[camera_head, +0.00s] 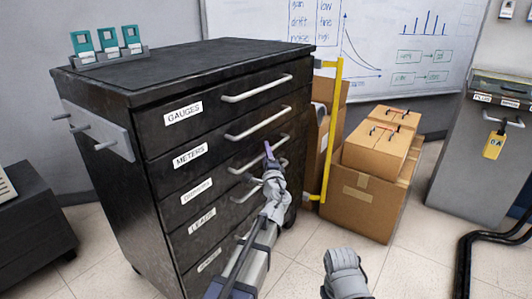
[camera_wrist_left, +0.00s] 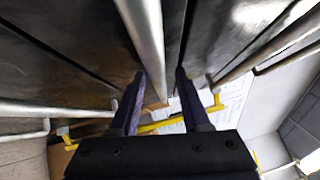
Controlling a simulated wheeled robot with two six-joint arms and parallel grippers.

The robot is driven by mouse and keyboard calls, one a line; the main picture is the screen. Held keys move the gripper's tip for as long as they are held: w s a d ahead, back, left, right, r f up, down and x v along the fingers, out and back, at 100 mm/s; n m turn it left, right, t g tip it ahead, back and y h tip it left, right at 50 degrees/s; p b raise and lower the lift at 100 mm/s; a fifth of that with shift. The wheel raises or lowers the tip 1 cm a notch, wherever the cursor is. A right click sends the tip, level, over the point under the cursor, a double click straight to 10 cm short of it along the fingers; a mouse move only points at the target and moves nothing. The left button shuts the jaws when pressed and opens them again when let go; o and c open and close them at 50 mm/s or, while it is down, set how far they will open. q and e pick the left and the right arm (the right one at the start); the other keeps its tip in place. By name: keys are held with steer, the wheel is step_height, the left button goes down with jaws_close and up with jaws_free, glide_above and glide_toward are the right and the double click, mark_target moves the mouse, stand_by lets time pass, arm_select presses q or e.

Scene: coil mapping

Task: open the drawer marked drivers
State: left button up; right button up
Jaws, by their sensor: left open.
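The black drawer cabinet (camera_head: 225,70) stands left of centre in the head view, with all its drawers shut. The third drawer from the top bears a small, blurred label (camera_head: 197,191) that seems to read drivers, and has a silver bar handle (camera_head: 240,169). My left gripper (camera_head: 268,150) is at the cabinet front, by the right part of that handle. In the left wrist view its two dark fingers (camera_wrist_left: 160,75) are apart, and a silver bar (camera_wrist_left: 146,40) runs down between them. I cannot tell whether they touch it. My right gripper's fingers are out of view.
Drawers marked gauges (camera_head: 183,113) and meters (camera_head: 190,155) are above, leads (camera_head: 202,221) below. A yellow upright frame (camera_head: 333,130) and cardboard boxes (camera_head: 365,200) stand right of the cabinet. A teal-tool rack (camera_head: 108,54) sits on top. Floor in front looks clear.

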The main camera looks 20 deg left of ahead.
arm_select(q)
steer(key=shift+c, duration=0.3)
jaws_close()
stand_by(1.1)
